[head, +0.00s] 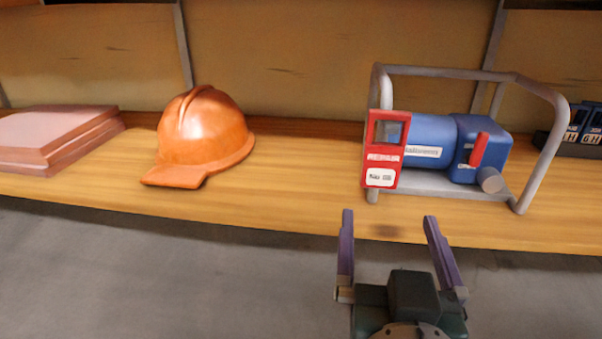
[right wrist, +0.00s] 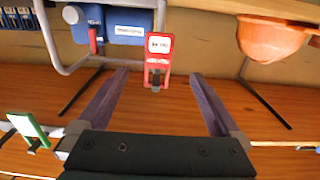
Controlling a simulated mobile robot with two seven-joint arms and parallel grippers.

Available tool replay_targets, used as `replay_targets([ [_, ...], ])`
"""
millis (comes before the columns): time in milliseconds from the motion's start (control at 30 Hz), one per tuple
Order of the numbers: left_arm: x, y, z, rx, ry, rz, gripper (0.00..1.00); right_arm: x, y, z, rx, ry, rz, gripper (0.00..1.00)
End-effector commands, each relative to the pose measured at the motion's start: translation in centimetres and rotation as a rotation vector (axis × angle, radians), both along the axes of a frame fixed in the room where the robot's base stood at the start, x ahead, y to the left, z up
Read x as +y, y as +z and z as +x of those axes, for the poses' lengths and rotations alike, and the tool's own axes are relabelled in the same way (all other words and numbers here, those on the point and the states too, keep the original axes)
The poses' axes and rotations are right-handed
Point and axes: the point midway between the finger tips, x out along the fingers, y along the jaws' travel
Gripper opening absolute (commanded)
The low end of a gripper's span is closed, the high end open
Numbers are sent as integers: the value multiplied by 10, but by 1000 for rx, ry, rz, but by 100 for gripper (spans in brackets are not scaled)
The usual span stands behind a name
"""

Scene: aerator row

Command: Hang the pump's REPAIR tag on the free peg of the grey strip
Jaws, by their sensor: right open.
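The red REPAIR tag (head: 382,178) hangs at the left post of the pump's grey tube frame (head: 545,150). It has a square opening near its top and a white label below. The blue pump (head: 430,135) lies inside the frame. My right gripper (head: 389,216) is open and empty, in front of the shelf edge and below the tag. In the right wrist view, the tag (right wrist: 158,62) shows between and beyond the open fingers (right wrist: 159,75), not gripped. A green-and-white tag (right wrist: 25,125) hangs by a dark peg at the left there. The free peg cannot be made out clearly.
An orange helmet (head: 200,130) sits left of the pump on the wooden shelf (head: 290,190). Pinkish stacked boards (head: 55,140) lie at the far left. Dark blue labelled items (head: 582,125) stand at the far right. The shelf between helmet and pump is clear.

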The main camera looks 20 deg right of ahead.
Motion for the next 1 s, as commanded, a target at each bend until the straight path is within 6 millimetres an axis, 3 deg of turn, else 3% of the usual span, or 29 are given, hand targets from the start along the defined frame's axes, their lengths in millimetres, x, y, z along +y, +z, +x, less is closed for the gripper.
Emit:
replay_targets([
  [167, -1, -4, 0, 0, 3, -4, 100, -7, -1, 8, -2, -10, -2, 100],
  [700, -2, -27, 0, 0, 5, -8, 100, -44, -2, 68, -4, -7, -3, 100],
  [1000, -1, -26, 0, 1, 1, -2, 100, -62, 0, 98, -3, -6, -3, 100],
])
